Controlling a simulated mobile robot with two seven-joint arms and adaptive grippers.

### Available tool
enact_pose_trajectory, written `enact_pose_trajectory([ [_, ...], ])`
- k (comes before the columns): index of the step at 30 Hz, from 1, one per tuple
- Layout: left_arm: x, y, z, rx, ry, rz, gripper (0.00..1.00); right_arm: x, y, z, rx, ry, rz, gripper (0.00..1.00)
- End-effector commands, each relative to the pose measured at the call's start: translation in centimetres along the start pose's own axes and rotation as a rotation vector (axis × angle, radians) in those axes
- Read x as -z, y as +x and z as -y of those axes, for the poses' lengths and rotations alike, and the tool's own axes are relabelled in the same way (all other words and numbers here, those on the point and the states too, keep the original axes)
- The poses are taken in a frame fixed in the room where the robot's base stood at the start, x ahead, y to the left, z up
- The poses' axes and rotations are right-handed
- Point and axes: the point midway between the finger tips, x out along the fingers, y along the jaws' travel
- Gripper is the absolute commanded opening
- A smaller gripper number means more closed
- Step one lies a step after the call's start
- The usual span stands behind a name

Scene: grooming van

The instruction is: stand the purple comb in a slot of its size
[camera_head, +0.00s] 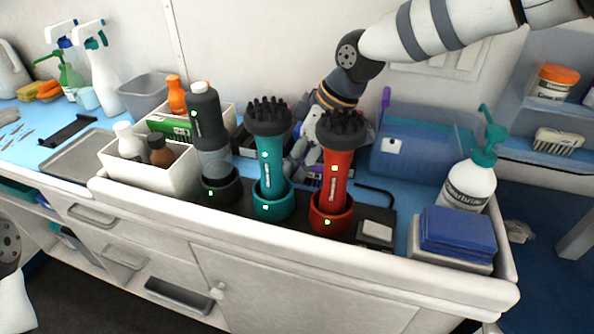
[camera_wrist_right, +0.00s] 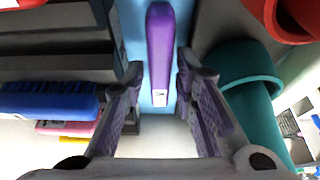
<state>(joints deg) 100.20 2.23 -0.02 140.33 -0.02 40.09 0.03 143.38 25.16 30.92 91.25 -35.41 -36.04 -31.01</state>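The purple comb (camera_wrist_right: 160,55) shows in the right wrist view, lengthwise over a blue surface, with a small pale label at its near end. My right gripper (camera_wrist_right: 158,82) is open, with the comb's near end between its fingertips and gaps on both sides. In the head view this gripper (camera_head: 303,160) is low behind the teal and red brushes, partly hidden, and I cannot make out the comb there for certain. A dark rack (camera_wrist_right: 55,65) is at the left of the wrist view, with a blue comb-like piece (camera_wrist_right: 48,104) beside it. My left gripper is out of view.
The teal brush (camera_head: 270,165) and red brush (camera_head: 336,170) stand upright in round holders close in front of my right gripper. A dark bottle (camera_head: 208,125) stands left of them. A blue case (camera_head: 410,150) is to the right, and a pump bottle (camera_head: 468,185) beyond it.

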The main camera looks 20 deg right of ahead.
Motion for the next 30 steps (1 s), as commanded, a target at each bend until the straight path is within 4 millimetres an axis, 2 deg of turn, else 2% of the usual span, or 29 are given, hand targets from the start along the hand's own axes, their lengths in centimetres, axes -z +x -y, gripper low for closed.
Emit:
enact_pose_trajectory([
  [15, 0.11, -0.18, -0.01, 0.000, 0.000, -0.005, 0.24, -0.16, 0.40, -0.01, 0.000, 0.000, 0.000, 0.27],
  [16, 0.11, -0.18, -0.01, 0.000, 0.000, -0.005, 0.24, -0.16, 0.40, -0.01, 0.000, 0.000, 0.000, 0.24],
  [19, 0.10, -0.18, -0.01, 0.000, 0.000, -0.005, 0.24, -0.17, 0.40, -0.01, 0.000, 0.000, 0.000, 0.02],
  [30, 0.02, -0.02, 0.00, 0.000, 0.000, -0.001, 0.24, -0.10, 0.24, -0.02, 0.001, 0.001, 0.000, 0.00],
])
